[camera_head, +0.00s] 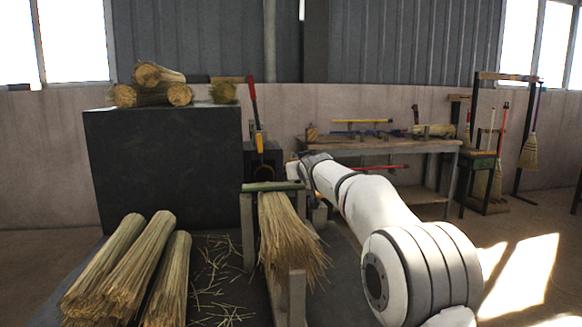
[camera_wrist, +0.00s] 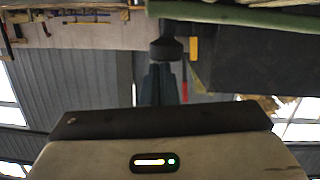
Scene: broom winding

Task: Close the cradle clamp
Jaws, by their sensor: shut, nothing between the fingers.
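The cradle (camera_head: 247,230) stands at the centre of the head view, with a straw bundle (camera_head: 288,235) hanging in it. A green bar (camera_head: 272,186) lies across its top; a green edge also shows at the top of the wrist view (camera_wrist: 235,15). A red lever (camera_head: 252,92) stands upright behind, with a yellow part (camera_head: 259,142) below it. I cannot tell which piece is the clamp. My gripper (camera_head: 294,170) is beside the cradle's right end, partly hidden by my arm. In the wrist view my gripper (camera_wrist: 159,70) is shut and empty.
A large black block (camera_head: 165,165) with straw bundles on top stands left of the cradle. More bundles (camera_head: 125,265) lie at front left. A workbench (camera_head: 385,147) with tools is behind my arm. Floor at the right is clear.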

